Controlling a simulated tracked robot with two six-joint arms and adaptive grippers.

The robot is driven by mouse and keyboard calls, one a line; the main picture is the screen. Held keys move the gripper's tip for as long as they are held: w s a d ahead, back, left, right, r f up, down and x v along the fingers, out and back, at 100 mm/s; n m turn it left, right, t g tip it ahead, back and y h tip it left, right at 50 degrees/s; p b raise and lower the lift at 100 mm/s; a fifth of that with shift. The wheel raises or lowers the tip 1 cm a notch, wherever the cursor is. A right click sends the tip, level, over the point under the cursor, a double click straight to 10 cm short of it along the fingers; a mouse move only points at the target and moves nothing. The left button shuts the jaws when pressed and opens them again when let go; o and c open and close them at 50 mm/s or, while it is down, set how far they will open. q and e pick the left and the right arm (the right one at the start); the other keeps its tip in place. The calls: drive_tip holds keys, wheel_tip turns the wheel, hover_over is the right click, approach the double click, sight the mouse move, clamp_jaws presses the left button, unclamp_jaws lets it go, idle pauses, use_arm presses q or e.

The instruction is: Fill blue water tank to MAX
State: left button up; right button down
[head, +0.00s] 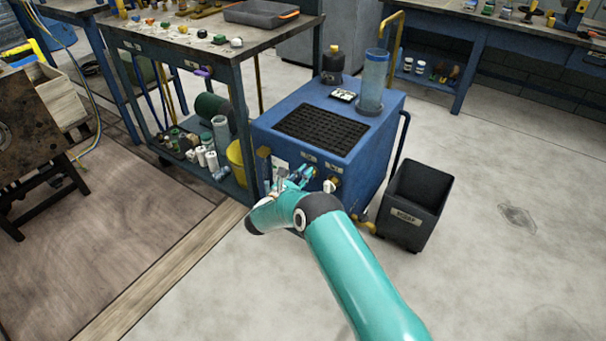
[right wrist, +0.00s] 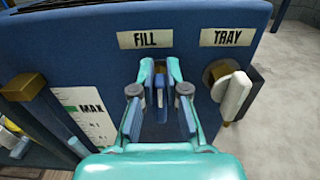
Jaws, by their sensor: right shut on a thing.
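The blue water tank (head: 372,150) stands on the floor, with a black grille on its top. My right gripper (head: 303,177) is at its front face. In the right wrist view, my right gripper (right wrist: 160,82) is shut on the blue FILL handle (right wrist: 160,100), below the FILL label (right wrist: 145,39). The handle's mount is partly hidden by the fingers. A white gauge scale with a green mark and the word MAX (right wrist: 90,108) is at the left; I cannot tell the water level. My left gripper is not in view.
A white TRAY handle (right wrist: 233,96) is close to the right of the fingers. A dark scrap bin (head: 412,210) stands right of the tank. A loaded workbench (head: 225,52) is at the left. The floor at the right is clear.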

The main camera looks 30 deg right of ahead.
drive_tip(key=shift+a+f, duration=0.1)
drive_tip(key=shift+a, duration=0.25)
drive_tip(key=shift+s+d, duration=0.1)
drive_tip(key=shift+d, duration=0.2)
drive_tip(key=shift+s+d+m+b, duration=0.2)
drive_tip(key=shift+m+b, duration=0.5)
drive_tip(key=shift+b, duration=0.3)
drive_tip(key=m+b, duration=0.2)
drive_tip(key=b, duration=0.1)
drive_tip(key=s+m+b, duration=0.1)
drive_tip(key=m+b, duration=0.1)
drive_tip(key=shift+d+f, duration=0.25)
drive_tip(key=shift+d, duration=0.05)
drive_tip(key=shift+s+d+r+m+b, duration=0.1)
drive_tip(key=shift+m+b, duration=0.7)
drive_tip(key=shift+b, duration=0.2)
drive_tip(key=c, duration=1.3)
unclamp_jaws()
drive_tip(key=shift+o, duration=0.6)
